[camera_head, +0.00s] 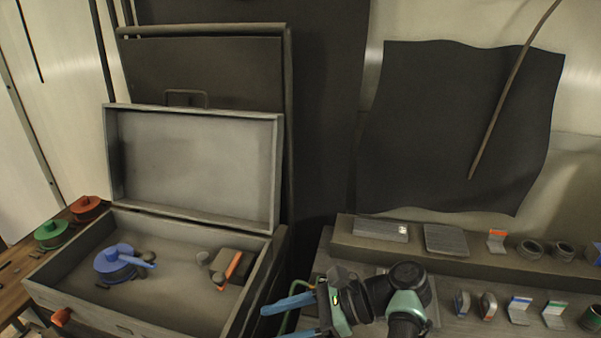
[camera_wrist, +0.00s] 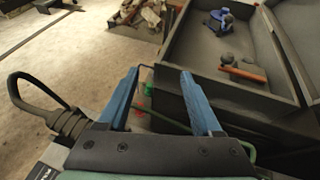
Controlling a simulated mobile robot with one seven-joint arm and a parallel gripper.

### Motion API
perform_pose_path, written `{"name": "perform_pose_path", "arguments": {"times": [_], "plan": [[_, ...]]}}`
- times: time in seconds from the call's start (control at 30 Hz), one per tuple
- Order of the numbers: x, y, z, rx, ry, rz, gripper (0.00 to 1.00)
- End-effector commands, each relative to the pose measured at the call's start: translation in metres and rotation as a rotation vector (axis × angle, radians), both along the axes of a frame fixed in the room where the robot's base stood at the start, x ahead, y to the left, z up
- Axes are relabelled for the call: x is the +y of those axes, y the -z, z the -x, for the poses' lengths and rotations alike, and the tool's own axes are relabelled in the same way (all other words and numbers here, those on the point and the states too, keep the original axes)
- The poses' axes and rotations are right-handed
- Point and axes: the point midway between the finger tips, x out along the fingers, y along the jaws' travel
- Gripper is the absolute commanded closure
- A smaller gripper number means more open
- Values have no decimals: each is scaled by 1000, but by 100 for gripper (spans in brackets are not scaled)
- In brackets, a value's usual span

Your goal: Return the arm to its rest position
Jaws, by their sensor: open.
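My gripper (camera_head: 290,317) is at the bottom middle of the head view, right of the open grey case. Its two blue fingers are apart and nothing is between them. In the wrist view, my gripper (camera_wrist: 158,82) also shows open, with the floor and the case's side behind it. My dark and green arm joints show just right of the gripper in the head view and hide part of the bench there.
The open case (camera_head: 150,309) holds a blue round part (camera_head: 113,262) and an orange-edged block (camera_head: 233,266). Red (camera_head: 86,207) and green (camera_head: 51,233) round parts stand left of it. A bench with a raised shelf (camera_head: 440,261) carries several small parts at right.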

Motion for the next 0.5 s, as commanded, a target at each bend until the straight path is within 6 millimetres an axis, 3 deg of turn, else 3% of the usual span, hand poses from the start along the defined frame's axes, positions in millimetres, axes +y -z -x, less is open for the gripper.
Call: {"name": "perform_pose_path", "arguments": {"times": [0.17, 0.33, 0.43, 0.5], "plan": [[-3, -6, -30, -249, 43, 150, 34], [-11, -25, -66, -560, 78, 337, 34], [-18, -50, -89, -797, 95, 481, 34], [-24, -77, -105, -990, 106, 606, 34]]}}
